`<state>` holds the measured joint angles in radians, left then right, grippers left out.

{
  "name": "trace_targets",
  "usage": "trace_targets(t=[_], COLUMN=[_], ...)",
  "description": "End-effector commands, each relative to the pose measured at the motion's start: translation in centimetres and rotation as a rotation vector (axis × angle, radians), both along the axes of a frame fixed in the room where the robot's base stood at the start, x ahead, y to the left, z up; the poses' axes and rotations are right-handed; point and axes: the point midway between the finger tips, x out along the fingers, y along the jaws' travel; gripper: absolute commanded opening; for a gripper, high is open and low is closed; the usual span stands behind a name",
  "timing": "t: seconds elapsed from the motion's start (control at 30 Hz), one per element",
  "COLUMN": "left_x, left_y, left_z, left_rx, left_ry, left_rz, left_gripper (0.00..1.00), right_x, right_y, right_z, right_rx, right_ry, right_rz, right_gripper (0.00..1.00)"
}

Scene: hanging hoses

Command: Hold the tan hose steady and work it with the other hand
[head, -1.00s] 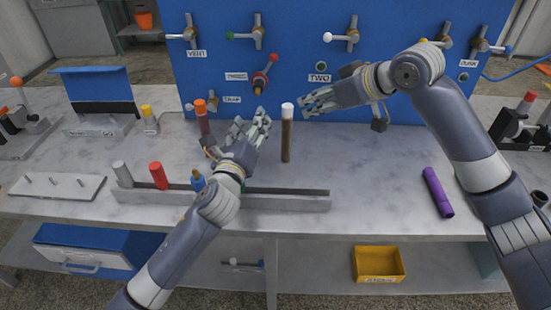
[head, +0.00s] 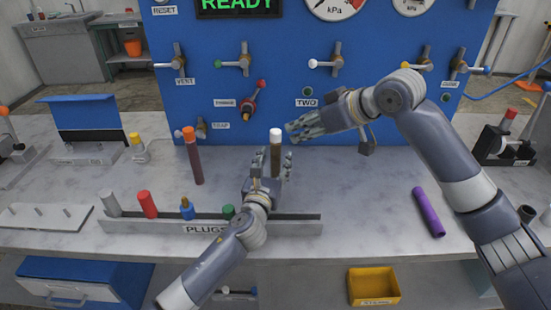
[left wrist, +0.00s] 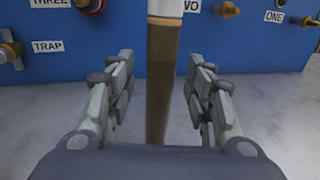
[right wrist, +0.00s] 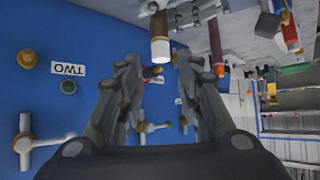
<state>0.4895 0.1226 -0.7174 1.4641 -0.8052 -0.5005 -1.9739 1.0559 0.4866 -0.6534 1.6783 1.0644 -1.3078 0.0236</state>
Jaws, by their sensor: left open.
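The tan hose (head: 277,158), brownish with a white top end, stands upright behind the bench's long tray. My left gripper (head: 273,162) is open with its fingers on either side of the hose. In the left wrist view the hose (left wrist: 161,85) runs between the fingers (left wrist: 160,85), with a gap on both sides. My right gripper (head: 291,130) is open just right of the hose's white end. In the right wrist view its fingers (right wrist: 156,62) are apart and empty, and the white end (right wrist: 160,48) shows beyond them.
A dark red hose (head: 196,160) with an orange end stands to the left. The PLUGS tray (head: 290,228) lies in front, holding several coloured plugs. A purple tube (head: 428,212) lies at right. The blue panel (head: 380,110) with valves rises behind. The bench between tray and purple tube is clear.

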Motion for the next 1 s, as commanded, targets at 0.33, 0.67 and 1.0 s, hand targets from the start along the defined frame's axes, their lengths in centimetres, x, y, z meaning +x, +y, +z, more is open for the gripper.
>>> trace_targets(t=[0.33, 0.67, 1.0], left_x=[1.6, 1.6, 1.5], left_y=[-0.4, -0.4, -0.4], left_z=[0.0, 0.0, 0.0], left_rx=[-0.001, -0.001, -0.001], left_ry=[0.001, 0.001, 0.001], left_rz=[-0.001, -0.001, -0.001], left_gripper=[0.48, 0.16, 0.0], right_x=[0.0, 0.0, 0.6], right_y=[0.0, 0.0, 0.3], right_z=[0.0, 0.0, 0.4], right_rx=[0.0, 0.0, -0.006], right_ry=[0.0, 0.0, 0.025], right_rz=[0.0, 0.0, -0.019], right_gripper=[0.33, 0.33, 0.47])
